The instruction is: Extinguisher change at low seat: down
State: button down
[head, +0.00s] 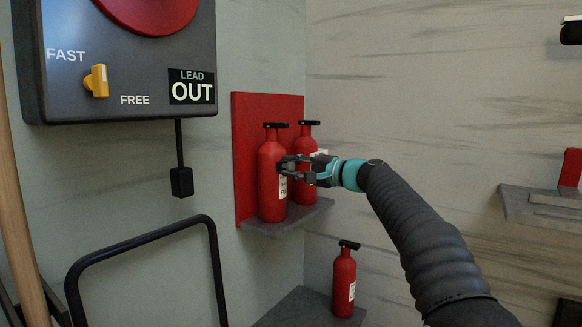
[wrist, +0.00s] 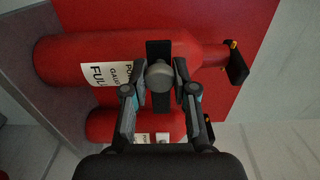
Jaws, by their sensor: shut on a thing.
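A red extinguisher (head: 270,205) with a black top stands upright on the upper grey ledge (head: 295,222), against a red backboard (head: 242,150). My gripper (head: 291,170) reaches it from the right and is shut on a dark grip on its body. In the wrist view this extinguisher (wrist: 60,60) has a white label reading "FULL", and my gripper (wrist: 160,88) closes around the knob at its middle. A second extinguisher (head: 307,143) stands beside it on the right, partly hidden. A third extinguisher (head: 342,275) stands upright on the low grey seat (head: 290,309).
A grey box (head: 130,60) with a yellow switch (head: 96,81) hangs at upper left, a cable and plug (head: 181,182) below it. A black tubular frame (head: 140,240) stands at front left. Another ledge (head: 540,207) holds a red block (head: 571,167) at right.

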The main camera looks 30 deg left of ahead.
jog(key=shift+s, duration=0.1)
dwell(0.3)
jog(key=c, duration=0.9)
grip_release()
jog(key=shift+a+f, duration=0.1)
jog(key=shift+d, duration=0.3)
jog(key=d, duration=0.3)
jog(key=s+d, duration=0.1)
jog(key=d, duration=0.7)
jog(key=shift+s+d, duration=0.15)
jog(key=shift+d, duration=0.1)
